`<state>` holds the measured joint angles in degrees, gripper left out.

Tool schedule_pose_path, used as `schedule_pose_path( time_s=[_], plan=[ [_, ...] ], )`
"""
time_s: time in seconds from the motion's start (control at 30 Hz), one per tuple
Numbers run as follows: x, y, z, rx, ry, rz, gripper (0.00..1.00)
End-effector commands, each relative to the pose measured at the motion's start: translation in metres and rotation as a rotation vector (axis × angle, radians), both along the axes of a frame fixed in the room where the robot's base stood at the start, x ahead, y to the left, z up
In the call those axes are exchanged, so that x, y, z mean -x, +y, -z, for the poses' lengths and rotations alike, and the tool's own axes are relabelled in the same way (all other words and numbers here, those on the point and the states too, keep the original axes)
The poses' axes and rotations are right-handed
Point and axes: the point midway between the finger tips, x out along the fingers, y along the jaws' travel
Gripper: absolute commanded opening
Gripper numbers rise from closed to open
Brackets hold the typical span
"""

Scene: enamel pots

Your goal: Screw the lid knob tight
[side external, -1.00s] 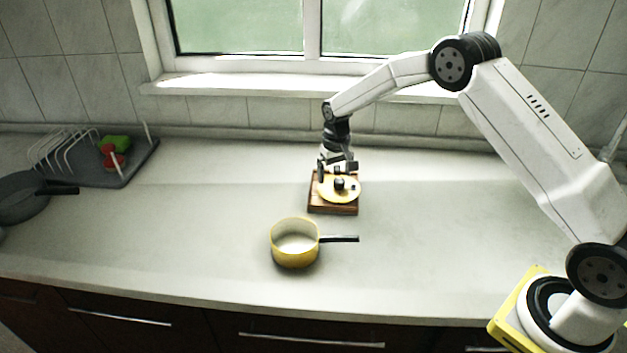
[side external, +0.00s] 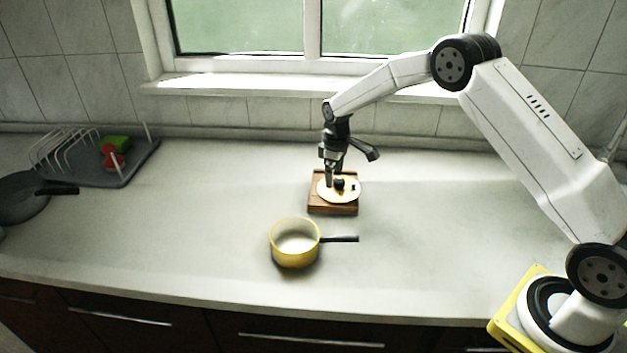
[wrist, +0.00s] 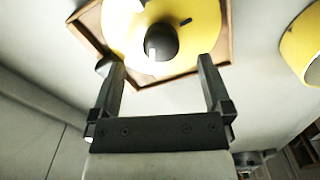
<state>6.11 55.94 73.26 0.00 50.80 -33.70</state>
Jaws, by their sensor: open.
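The yellow lid (side external: 351,193) lies on a square wooden block (side external: 331,209) on the counter. Its round black knob (wrist: 161,42) has a white mark on its edge, and a short black mark (wrist: 186,22) is on the lid. Whether the knob is seated against the lid cannot be told. My gripper (wrist: 162,66) is open, with its two fingers apart and nothing between them. In the wrist view the knob shows just beyond the fingertips, roughly centred between them. In the side view my gripper is right over the lid, close to the knob.
A yellow pot (side external: 294,246) with a black handle stands in front of the block. A grey tray (side external: 128,172) with a wire rack, green and red items, and a dark pan (side external: 20,196) are at the left. The counter to the right of the block is clear.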

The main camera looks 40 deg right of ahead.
Motion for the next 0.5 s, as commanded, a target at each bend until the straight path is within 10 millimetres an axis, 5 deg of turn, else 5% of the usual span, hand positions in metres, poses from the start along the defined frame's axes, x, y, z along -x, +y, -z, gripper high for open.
schedule_pose_path(
  time_s=[0.5],
  plan=[
    [0.0, 0.0, 0.0035, 0.0, 0.0, -0.058, 1.0]
  ],
)
